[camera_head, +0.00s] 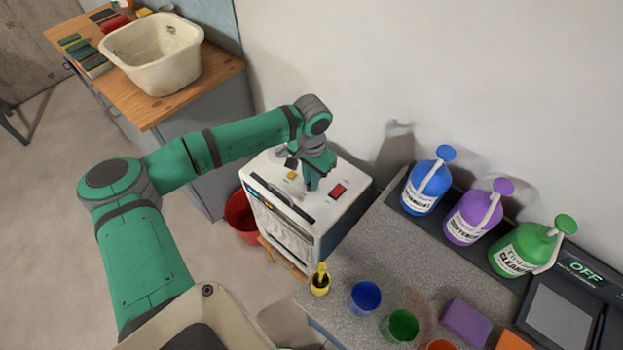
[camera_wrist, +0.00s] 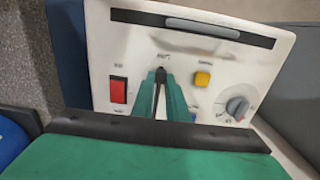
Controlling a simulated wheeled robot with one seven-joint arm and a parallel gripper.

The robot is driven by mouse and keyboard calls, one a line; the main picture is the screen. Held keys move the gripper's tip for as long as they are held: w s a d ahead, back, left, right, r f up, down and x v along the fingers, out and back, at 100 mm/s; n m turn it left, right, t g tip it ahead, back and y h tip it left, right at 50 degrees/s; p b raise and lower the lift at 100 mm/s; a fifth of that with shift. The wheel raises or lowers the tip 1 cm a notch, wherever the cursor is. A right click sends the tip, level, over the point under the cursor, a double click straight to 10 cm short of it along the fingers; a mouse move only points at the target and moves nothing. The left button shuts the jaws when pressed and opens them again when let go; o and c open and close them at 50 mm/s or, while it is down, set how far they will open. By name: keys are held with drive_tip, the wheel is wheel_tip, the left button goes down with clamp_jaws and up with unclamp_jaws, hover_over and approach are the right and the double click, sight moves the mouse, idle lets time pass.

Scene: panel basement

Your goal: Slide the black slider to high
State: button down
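The white control box (camera_head: 325,205) stands against the wall in the head view. Its top panel (camera_wrist: 215,62) fills much of the wrist view. My gripper (camera_wrist: 161,85) is over the middle of this panel, between the red switch (camera_wrist: 118,90) and the yellow button (camera_wrist: 202,79). Its green fingers are close together, with the dark tip of the black slider (camera_wrist: 160,76) between them. The slider's track and lower part are hidden by the fingers, and its exact setting cannot be read. In the head view my gripper (camera_head: 313,183) points down onto the box top.
A counter (camera_head: 400,255) with bottles and cups stands right of the box. A red bucket (camera_head: 240,215) is on the floor at left.

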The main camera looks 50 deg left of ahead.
drive_tip(key=w, duration=0.6)
drive_tip(key=w+a, duration=0.1)
drive_tip(key=w, duration=0.2)
drive_tip(key=shift+r, duration=0.1)
drive_tip(key=c, duration=1.7)
unclamp_jaws()
wheel_tip(320, 180, up, 11)
drive_tip(key=shift+f, duration=0.15)
drive_tip(key=shift+d, duration=0.1)
